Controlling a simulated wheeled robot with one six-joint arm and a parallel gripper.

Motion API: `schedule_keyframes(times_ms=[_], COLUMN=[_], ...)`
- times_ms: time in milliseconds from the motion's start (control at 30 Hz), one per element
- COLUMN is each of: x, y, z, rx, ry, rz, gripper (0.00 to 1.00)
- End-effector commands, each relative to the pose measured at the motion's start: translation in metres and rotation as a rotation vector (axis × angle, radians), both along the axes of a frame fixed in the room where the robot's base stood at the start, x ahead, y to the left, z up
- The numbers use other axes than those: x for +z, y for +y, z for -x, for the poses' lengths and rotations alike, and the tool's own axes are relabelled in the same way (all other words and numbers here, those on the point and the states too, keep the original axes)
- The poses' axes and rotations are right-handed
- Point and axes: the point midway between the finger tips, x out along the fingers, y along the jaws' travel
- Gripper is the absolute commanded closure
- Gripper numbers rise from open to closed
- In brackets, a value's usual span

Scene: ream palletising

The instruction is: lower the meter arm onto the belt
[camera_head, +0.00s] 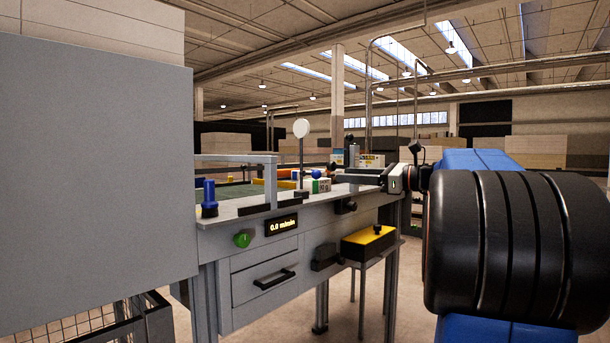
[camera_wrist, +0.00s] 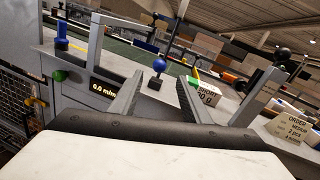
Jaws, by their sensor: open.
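The meter arm appears to be the thin dark post (camera_head: 301,158) standing upright on a small black base at the near edge of the table, with a white disc (camera_head: 301,128) on top. In the wrist view the post (camera_wrist: 176,36) rises behind a blue ball (camera_wrist: 160,65), which seems to be its knob. The green belt (camera_wrist: 122,48) lies beyond it; the belt (camera_head: 240,191) also shows in the head view. My gripper (camera_head: 372,177) points left over the table. In the wrist view its fingers (camera_wrist: 160,79) are apart and empty, framing the ball.
A white block labelled 90 g (camera_wrist: 207,98) sits beside my right finger. A grey bracket (camera_head: 272,180) and a blue knob (camera_head: 209,195) stand to the left. The front panel holds a 0.0 m/min display (camera_head: 281,225) and a green button (camera_head: 242,240). An order card (camera_wrist: 289,129) is at right.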

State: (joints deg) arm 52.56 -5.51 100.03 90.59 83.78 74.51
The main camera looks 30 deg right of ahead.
Motion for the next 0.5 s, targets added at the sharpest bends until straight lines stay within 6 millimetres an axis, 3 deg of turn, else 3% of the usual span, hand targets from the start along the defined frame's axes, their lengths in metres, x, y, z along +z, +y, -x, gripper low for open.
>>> schedule_keyframes(times_ms=[500], x=[-0.001], y=[0.042], z=[-0.068], rx=[0.004], ry=[0.001], rz=[0.002], gripper=[0.57])
